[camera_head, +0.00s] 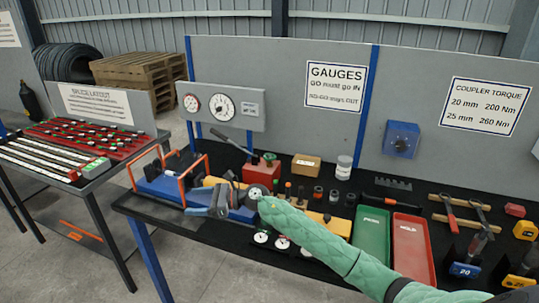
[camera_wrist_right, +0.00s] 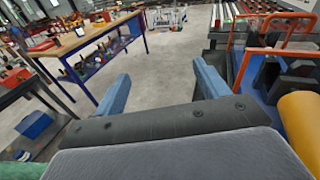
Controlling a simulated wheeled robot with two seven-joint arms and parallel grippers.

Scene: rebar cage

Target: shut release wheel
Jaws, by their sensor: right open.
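My right gripper (camera_head: 207,203) reaches in on the green-sleeved arm and hangs over the front left of the black-topped bench. In the right wrist view its two blue fingers (camera_wrist_right: 161,86) stand wide apart, with only floor showing between them. A red hand pump (camera_head: 262,172) with a long black lever (camera_head: 231,141) stands on the bench behind the gripper. I cannot make out a release wheel for certain; part of the pump's front is behind my wrist. A blue machine with orange guard bars (camera_head: 160,187) lies left of the gripper; it also shows in the wrist view (camera_wrist_right: 272,82). My left gripper is not in view.
Two dial gauges (camera_head: 222,107) are on a grey panel behind. A green tray (camera_head: 372,236) and a red tray (camera_head: 412,247) lie right of my arm. Small couplers and a cardboard box (camera_head: 305,167) crowd the bench. A splice table (camera_head: 75,150) stands at left across open floor.

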